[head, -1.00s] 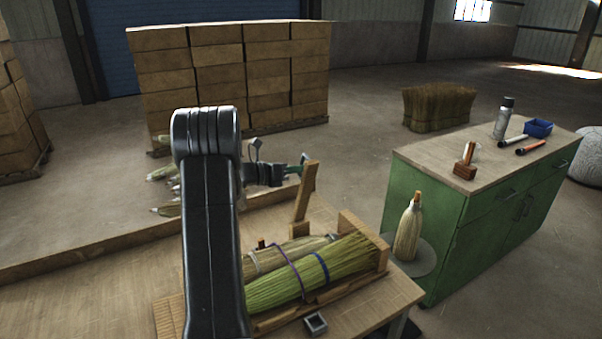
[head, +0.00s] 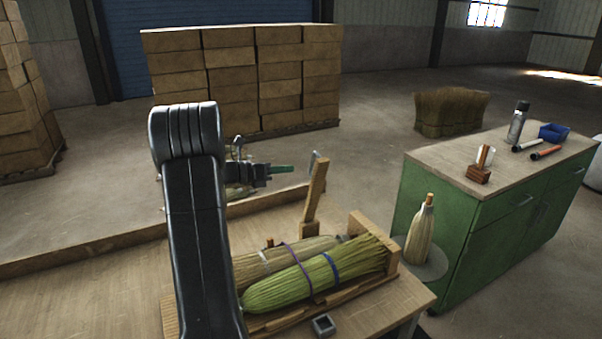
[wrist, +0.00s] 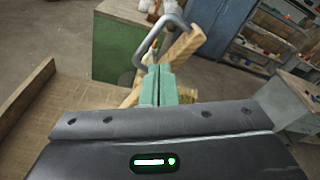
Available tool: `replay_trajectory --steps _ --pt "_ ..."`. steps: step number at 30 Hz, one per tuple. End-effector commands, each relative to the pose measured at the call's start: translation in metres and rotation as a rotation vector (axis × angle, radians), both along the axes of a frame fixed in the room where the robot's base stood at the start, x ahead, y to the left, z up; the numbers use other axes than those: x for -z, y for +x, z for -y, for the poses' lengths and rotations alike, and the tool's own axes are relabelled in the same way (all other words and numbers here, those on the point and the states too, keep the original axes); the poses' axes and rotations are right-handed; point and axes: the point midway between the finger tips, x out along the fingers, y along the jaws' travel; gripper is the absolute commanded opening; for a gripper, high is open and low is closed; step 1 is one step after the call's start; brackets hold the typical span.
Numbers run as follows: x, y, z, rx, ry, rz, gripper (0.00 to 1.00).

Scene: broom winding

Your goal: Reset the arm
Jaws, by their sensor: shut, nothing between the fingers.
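My arm rises in front of the bench in the head view, and my gripper (head: 281,169) extends to the right from behind it. In the wrist view the two green fingers (wrist: 158,84) are together, with nothing between them. The gripper is level with the top of an upright wooden post (head: 315,192), a little to its left. A grey metal loop (wrist: 165,35) shows just beyond the fingertips in the wrist view; whether it touches them is not clear. Bound broom bundles (head: 303,284) lie in a wooden cradle (head: 398,262) below the gripper, apart from it.
A green cabinet (head: 440,206) stands at right with a spray can (head: 517,122), a blue bin (head: 553,131) and tubes on top. A finished broom head (head: 420,232) stands beside it. Stacked boxes (head: 240,75) are behind. A small square metal piece (head: 323,325) lies at the bench front.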

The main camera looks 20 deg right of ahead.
Motion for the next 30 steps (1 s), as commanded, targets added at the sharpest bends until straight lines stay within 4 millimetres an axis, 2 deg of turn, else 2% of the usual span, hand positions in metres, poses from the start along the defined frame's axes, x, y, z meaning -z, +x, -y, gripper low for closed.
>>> replay_trajectory --steps 1,6,12,23,26,30 --pt "0.001 0.0 -0.013 -0.004 0.001 0.001 0.0" --pt "-0.004 -0.001 -0.042 -0.002 0.001 0.0 0.0" --pt "-0.007 -0.001 -0.057 0.0 0.001 0.0 0.0" --pt "-0.008 -0.001 -0.058 0.001 0.0 0.0 0.0" --pt "-0.008 -0.001 -0.053 0.002 0.0 0.0 0.0" --pt "-0.006 -0.002 -0.036 0.004 0.0 -0.002 0.0"
